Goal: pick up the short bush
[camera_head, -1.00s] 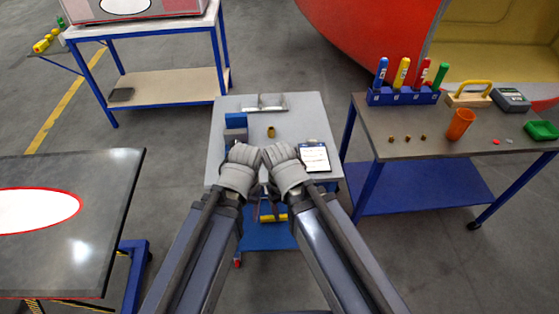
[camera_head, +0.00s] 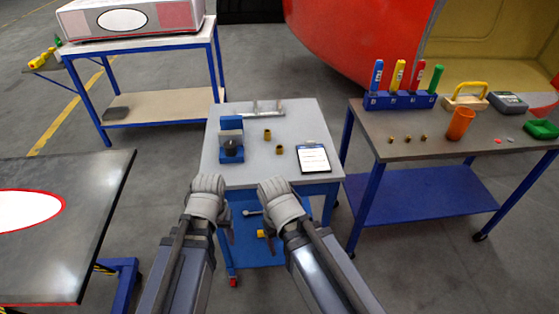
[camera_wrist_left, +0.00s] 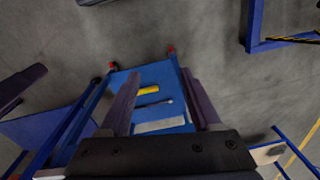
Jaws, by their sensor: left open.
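Two brass bushes stand on the grey top of the small blue cart (camera_head: 225,175) in the head view. The nearer one, the short bush (camera_head: 280,149), looks slightly lower than the farther, taller bush (camera_head: 267,134). My left gripper (camera_head: 209,230) hangs in front of the cart's near edge, away from both bushes. In the left wrist view its two fingers (camera_wrist_left: 160,95) are wide apart with nothing between them. My right gripper (camera_head: 272,238) is also at the near edge, partly hidden by its own arm, so its opening is unclear.
A blue fixture with a dark round part (camera_head: 231,148) is left of the bushes, a metal bracket (camera_head: 254,110) behind, a clipboard (camera_head: 313,158) right. The right table (camera_head: 375,140) holds markers and an orange cup (camera_head: 460,123). A dark table (camera_head: 90,230) is at left.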

